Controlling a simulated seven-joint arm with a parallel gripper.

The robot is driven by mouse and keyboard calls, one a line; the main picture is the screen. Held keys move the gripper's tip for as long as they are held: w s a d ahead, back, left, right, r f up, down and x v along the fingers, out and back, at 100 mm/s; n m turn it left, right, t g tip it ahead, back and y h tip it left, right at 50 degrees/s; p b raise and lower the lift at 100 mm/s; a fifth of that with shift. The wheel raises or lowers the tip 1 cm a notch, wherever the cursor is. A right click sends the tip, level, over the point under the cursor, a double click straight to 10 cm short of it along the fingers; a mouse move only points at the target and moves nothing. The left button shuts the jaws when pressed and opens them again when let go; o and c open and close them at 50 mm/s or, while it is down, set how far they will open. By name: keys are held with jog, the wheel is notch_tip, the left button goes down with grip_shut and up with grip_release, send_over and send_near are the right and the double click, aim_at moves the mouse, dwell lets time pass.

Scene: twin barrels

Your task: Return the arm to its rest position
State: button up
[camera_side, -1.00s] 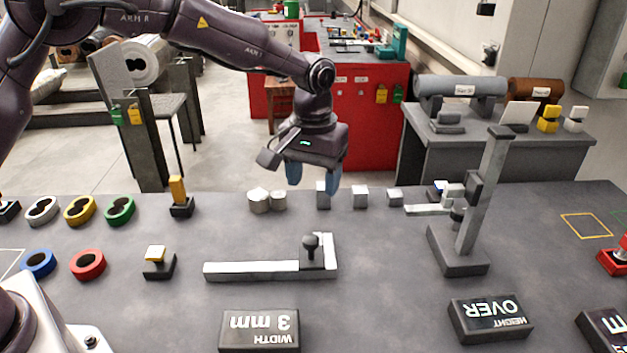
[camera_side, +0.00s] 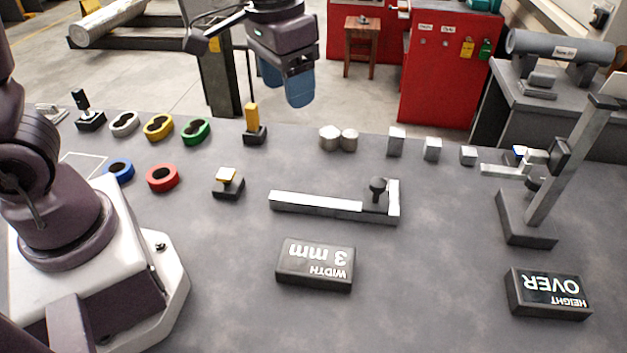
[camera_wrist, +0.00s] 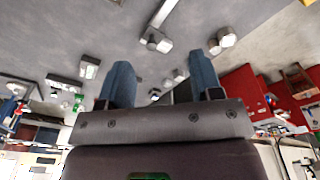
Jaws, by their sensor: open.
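My gripper (camera_side: 286,84) hangs in the air above the far edge of the grey table (camera_side: 420,270), near the yellow-topped post. Its two blue fingers point down, apart, with nothing between them. The wrist view also shows the open gripper (camera_wrist: 165,85) with its fingers spread and empty. Two short metal cylinders (camera_side: 338,138) stand side by side on the table, to the right of and below the gripper in the side view. Several metal blocks (camera_side: 396,142) stand in a row to their right.
A yellow-topped post (camera_side: 252,118) stands below the gripper. Coloured rings (camera_side: 195,131) lie at the left. An L-shaped metal gauge (camera_side: 320,204), a width display (camera_side: 315,266), a height display (camera_side: 548,294) and a tall height stand (camera_side: 560,170) occupy the table. The air around the gripper is clear.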

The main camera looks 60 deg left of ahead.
jog(key=s+a+r+t, duration=0.2)
jog(key=s+r, duration=0.1)
jog(key=s, duration=0.3)
jog(key=s+a+r+t, duration=0.2)
jog(key=s+r, duration=0.1)
jog(key=s, duration=0.4)
jog(key=shift+s+a, duration=0.15)
jog(key=shift+a, duration=0.1)
dwell(0.7)
